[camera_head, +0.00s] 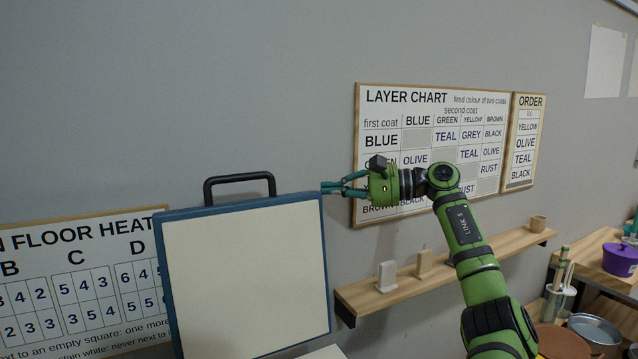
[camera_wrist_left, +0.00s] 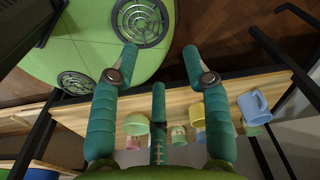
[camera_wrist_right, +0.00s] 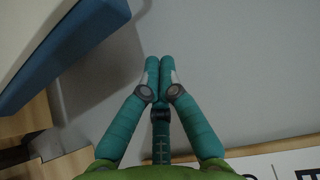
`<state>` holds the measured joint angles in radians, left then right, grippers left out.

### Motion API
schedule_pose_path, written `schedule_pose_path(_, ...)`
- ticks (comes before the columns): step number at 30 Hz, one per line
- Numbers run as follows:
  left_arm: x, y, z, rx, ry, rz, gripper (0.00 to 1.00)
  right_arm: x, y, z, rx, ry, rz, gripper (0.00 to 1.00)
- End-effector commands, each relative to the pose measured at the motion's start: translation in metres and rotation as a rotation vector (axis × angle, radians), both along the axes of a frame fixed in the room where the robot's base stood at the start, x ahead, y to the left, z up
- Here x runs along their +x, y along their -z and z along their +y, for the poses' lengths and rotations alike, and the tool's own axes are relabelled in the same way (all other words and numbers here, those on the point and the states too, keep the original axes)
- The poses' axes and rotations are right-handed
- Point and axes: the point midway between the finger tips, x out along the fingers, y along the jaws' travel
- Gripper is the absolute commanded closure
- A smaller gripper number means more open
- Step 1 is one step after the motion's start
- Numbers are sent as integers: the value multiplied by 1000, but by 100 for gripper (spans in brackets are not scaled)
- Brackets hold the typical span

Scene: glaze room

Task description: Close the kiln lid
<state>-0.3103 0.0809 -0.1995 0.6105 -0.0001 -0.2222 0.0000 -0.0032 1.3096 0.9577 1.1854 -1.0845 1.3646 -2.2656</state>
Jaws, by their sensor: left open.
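The kiln lid (camera_head: 245,275) stands raised in the head view, a cream panel in a blue frame. Its black handle (camera_head: 240,182) is on the top edge. My right gripper (camera_head: 325,187) is beside the lid's upper right corner, fingers pointing left at it. In the right wrist view its fingertips (camera_wrist_right: 160,64) are together with nothing between them, and the lid's blue edge (camera_wrist_right: 65,55) is at upper left, apart from them. My left gripper (camera_wrist_left: 160,52) is open and empty in its wrist view and not in the head view. The kiln body is mostly out of frame.
A wall shelf (camera_head: 440,268) with small tiles and a cup runs below the layer chart (camera_head: 435,150). Buckets and a purple pot (camera_head: 620,260) are at right. In the left wrist view, a blue mug (camera_wrist_left: 253,106) and other cups are on a wooden shelf (camera_wrist_left: 85,118).

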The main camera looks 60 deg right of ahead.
Motion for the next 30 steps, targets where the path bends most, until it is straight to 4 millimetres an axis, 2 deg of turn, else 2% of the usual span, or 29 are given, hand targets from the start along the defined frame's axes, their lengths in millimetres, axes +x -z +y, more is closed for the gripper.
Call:
schedule_pose_path(1,3,-12,0,-1,0,-6,52,9,-4,4,0,-1,3,100)
schedule_pose_path(9,20,-36,-2,-4,0,-34,52,43,2,19,1,-1,1,100)
schedule_pose_path(21,17,-54,-2,-4,0,-28,52,13,-2,34,1,-2,1,100)
schedule_pose_path(30,13,-55,-2,-4,1,-22,52,7,-2,37,1,0,0,100)
